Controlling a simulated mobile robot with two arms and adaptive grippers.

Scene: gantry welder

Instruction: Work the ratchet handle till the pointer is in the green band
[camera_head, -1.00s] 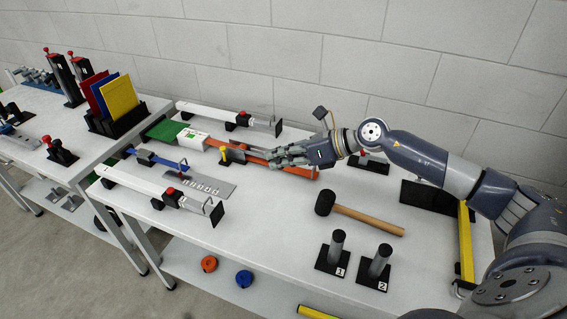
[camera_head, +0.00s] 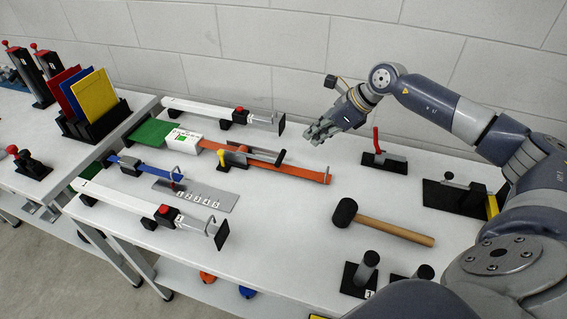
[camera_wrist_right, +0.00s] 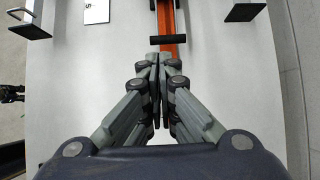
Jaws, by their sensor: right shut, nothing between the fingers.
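The orange strap (camera_head: 300,172) runs along the table into a metal ratchet (camera_head: 238,158) with a yellow part (camera_head: 224,160) beside it. A black cross bar (camera_head: 281,157), seemingly the ratchet handle's grip, stands over the strap. It also shows in the wrist view (camera_wrist_right: 168,40). A white box with a green mark (camera_head: 184,139) sits at the strap's far end; its pointer is too small to read. My right gripper (camera_head: 310,140) is shut and empty, raised above the table, right of the bar and apart from it. My left gripper is out of view.
White rail clamps (camera_head: 210,110) lie behind and in front (camera_head: 135,202) of the strap. A red-handled clamp (camera_head: 378,150) stands right of my gripper. A mallet (camera_head: 390,225) lies at front right. Table between strap and mallet is clear.

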